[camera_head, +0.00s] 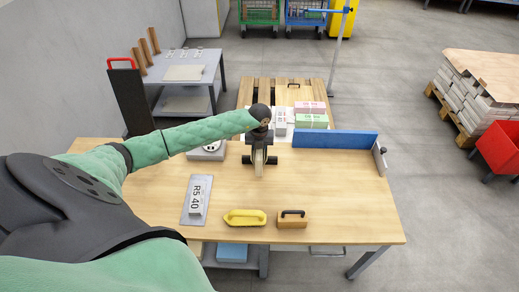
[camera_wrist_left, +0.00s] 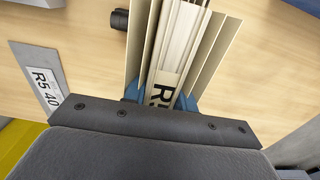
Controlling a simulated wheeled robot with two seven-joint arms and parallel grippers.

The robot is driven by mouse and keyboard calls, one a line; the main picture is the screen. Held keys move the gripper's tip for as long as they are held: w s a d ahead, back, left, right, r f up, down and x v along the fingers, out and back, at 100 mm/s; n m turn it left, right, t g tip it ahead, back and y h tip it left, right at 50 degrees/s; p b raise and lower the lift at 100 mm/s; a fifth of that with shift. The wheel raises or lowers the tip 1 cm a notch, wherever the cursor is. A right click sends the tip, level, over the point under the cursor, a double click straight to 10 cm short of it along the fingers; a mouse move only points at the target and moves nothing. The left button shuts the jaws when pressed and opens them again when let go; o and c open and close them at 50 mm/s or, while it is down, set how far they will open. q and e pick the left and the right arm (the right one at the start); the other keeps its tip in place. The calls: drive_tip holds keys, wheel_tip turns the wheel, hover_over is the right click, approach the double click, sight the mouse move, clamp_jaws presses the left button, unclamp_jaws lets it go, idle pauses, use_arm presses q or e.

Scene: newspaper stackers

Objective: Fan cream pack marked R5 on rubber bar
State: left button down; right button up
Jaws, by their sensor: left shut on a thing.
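My left gripper (camera_head: 259,165) points down over the middle of the wooden table and is shut on a cream pack (camera_head: 258,158). In the left wrist view the pack (camera_wrist_left: 178,45) stands on edge between the fingers, with part of a black "R5" mark showing. Pale plates flank it, with blue pieces at their base. A dark rounded bar end (camera_wrist_left: 119,19) shows beside the pack and looks like the rubber bar; the rest is hidden. I cannot tell whether the pack touches it. A grey plate labelled "R5 40" (camera_head: 196,200) lies left of the gripper. My right gripper is not in view.
A yellow handled tool (camera_head: 245,217) and a wooden block with black handle (camera_head: 293,220) lie at the table's front edge. A blue fence (camera_head: 335,139) bounds the back right. Pink packs (camera_head: 311,108) and green packs (camera_head: 311,121) lie behind. The table's right part is clear.

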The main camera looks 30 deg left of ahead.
use_arm(q)
drive_tip(key=shift+s+d, duration=0.15)
drive_tip(key=shift+s, duration=0.1)
drive_tip(key=shift+s+d, duration=0.1)
drive_tip(key=shift+s+d+f, duration=0.2)
drive_tip(key=shift+s+d, duration=0.1)
drive_tip(key=shift+s, duration=0.2)
drive_tip(key=shift+r, duration=0.1)
drive_tip(key=shift+w+r+p, duration=0.1)
drive_tip(key=shift+r+p, duration=1.05)
drive_tip(key=shift+r, duration=1.1)
drive_tip(key=shift+a+r+p, duration=0.1)
drive_tip(key=shift+r+p, duration=0.4)
drive_tip(key=shift+r, duration=0.75)
